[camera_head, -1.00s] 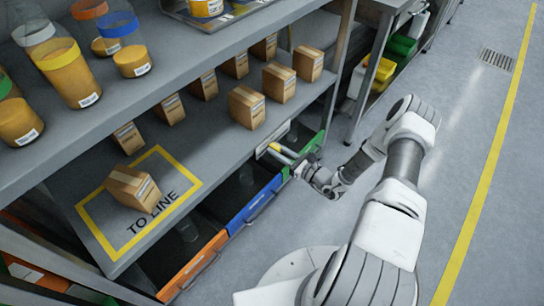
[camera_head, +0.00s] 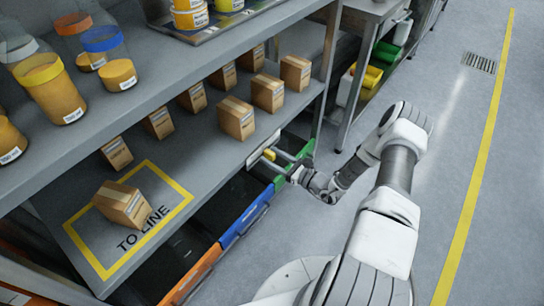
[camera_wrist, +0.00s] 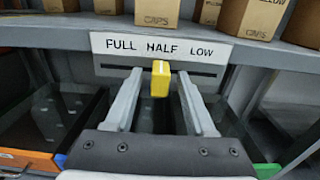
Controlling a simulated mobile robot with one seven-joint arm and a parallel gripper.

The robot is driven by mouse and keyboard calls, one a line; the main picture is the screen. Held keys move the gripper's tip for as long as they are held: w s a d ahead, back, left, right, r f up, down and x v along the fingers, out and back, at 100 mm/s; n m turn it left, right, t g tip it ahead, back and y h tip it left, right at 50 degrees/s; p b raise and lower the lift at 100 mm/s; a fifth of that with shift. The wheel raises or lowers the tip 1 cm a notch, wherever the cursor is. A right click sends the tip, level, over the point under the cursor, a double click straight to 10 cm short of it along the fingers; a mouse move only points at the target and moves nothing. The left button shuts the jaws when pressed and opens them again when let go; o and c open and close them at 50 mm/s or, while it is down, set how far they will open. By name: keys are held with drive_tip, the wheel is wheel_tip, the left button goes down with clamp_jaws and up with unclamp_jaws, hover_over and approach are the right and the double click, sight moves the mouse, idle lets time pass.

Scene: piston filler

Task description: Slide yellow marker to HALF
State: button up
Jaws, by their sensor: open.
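The yellow marker (camera_wrist: 160,78) sticks out from a dark horizontal slot in a pale label plate (camera_wrist: 110,57) in the wrist view. The plate reads FULL, HALF, LOW from left to right, and the marker stands below the word HALF. My gripper (camera_wrist: 160,84) is open, with one finger on each side of the marker and a gap on both sides. In the head view the marker (camera_head: 269,155) shows at the shelf's front edge, by my gripper (camera_head: 275,159). The marker's rear end is hidden in the slot.
Several cardboard boxes (camera_head: 236,117) stand on the shelf just above the plate. Below are open bins with orange (camera_head: 195,276), blue (camera_head: 247,218) and green (camera_wrist: 268,170) fronts. The floor (camera_head: 440,150) to the right is clear.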

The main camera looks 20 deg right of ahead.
drive_tip(key=p+v, duration=0.2)
drive_tip(key=v, duration=1.5)
drive_tip(key=shift+p, duration=0.35)
